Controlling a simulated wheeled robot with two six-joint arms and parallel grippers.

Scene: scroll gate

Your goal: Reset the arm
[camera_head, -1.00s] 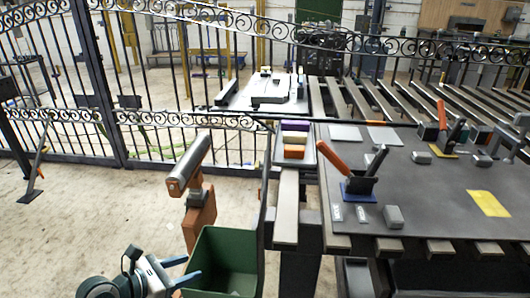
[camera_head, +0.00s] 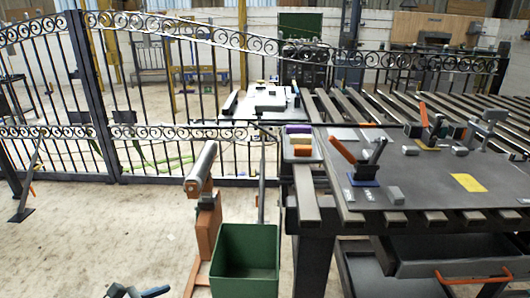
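My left gripper (camera_head: 137,291) shows only in part at the bottom edge, left of the green bin. The rest of my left arm is below the frame. My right gripper is not in view.
An orange stand with a grey roller (camera_head: 201,165) is beside the bin. A dark workbench (camera_head: 420,190) with clamps, small blocks and a yellow sheet fills the right. A red-handled drawer (camera_head: 455,258) is below it. A black scroll gate (camera_head: 150,130) spans the back.

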